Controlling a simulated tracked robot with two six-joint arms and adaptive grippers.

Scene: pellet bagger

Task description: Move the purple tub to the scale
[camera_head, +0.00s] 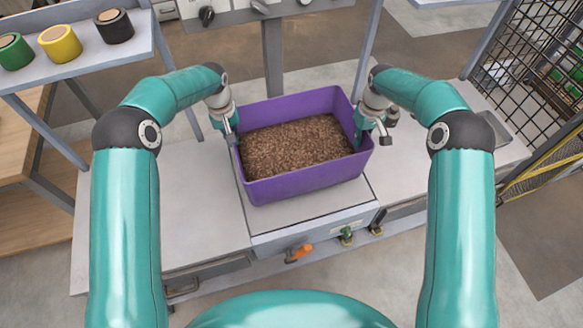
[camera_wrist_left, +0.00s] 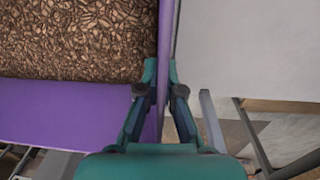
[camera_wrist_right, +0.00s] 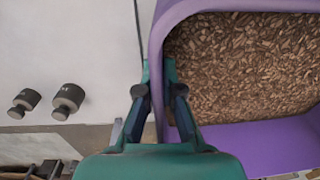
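The purple tub (camera_head: 310,180), full of brown pellets (camera_head: 295,145), is in the middle of the head view, above a light grey plate (camera_head: 310,220) in the bench. I cannot tell whether its base touches the plate, or for certain whether this plate is the scale. My left gripper (camera_head: 229,132) is at the tub's left wall; in the left wrist view its fingers straddle the thin purple wall (camera_wrist_left: 167,50) and look shut on it. My right gripper (camera_wrist_right: 160,75) is at the right wall, its fingers likewise around the purple rim (camera_wrist_right: 157,45). The tub's underside is hidden.
Two knobbed weights (camera_wrist_right: 68,100) stand near the right gripper. A grey bench top (camera_head: 180,200) is free at left. A shelf with green, yellow and black containers (camera_head: 60,43) is at upper left. A black mesh guard (camera_head: 530,60) stands at right. A grey post (camera_head: 273,60) rises behind the tub.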

